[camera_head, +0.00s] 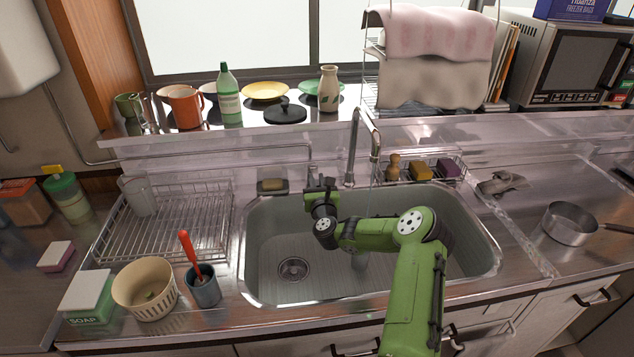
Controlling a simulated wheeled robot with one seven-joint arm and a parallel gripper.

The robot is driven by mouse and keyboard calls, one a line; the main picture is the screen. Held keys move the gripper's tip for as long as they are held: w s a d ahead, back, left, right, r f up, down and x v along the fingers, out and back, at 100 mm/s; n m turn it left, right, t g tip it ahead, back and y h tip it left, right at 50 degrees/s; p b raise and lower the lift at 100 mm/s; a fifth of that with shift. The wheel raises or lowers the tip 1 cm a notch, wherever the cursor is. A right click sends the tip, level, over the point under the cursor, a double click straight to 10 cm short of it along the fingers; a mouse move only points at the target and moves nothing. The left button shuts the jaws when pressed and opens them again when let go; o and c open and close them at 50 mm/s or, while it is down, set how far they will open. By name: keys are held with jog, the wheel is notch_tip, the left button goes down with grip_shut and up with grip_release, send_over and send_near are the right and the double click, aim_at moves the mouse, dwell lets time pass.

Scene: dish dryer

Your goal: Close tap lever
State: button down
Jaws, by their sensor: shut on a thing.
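The metal tap (354,150) stands at the back edge of the sink (262,245), with its tall bent spout reaching over the basin. A faint pale streak shows below the spout; I cannot clearly tell whether it is running water. My gripper (319,184) is at the back rim of the sink, left of the spout, where a thin pipe (310,155) comes down. It is shut on a small part there, which looks like the tap lever. The fingers hide most of the lever, so its angle cannot be told.
A wire dish rack (165,225) stands left of the sink. A soap dish (272,186) sits close left of my gripper. A wire basket (450,165) with a brush and sponges is right of the spout. A cream bowl (145,290) and grey cup (203,288) stand at front left.

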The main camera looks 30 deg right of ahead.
jog(key=shift+f, duration=0.1)
jog(key=b, duration=0.3)
jog(key=shift+f+t, duration=0.3)
jog(key=shift+f, duration=0.1)
jog(key=shift+h+b, duration=0.3)
jog(key=shift+b, duration=0.35)
jog(key=shift+r, duration=0.1)
jog(key=c, duration=1)
grip_release()
jog(key=shift+c, duration=0.2)
jog(key=shift+s, duration=0.1)
